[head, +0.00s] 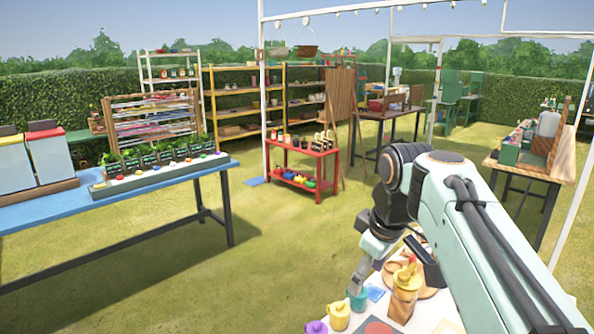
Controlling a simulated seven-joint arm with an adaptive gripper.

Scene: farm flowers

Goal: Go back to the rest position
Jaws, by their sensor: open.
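My gripper (363,279) hangs from my pale green arm at the lower right, pointing down over a white table (343,293). It is open, with no object visibly held. Its tips are close above or beside a small teal container (357,299); I cannot tell whether they touch. A yellow container (339,316) and a purple one (316,327) are nearer the front. My arm hides part of the table on the right.
A blue table (130,205) on the left carries a planter tray (150,180) and bins (48,150). A red shelf (318,165) stands behind on the grass. A wooden table (530,165) is at the right. Open grass (270,250) lies between the blue and white tables.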

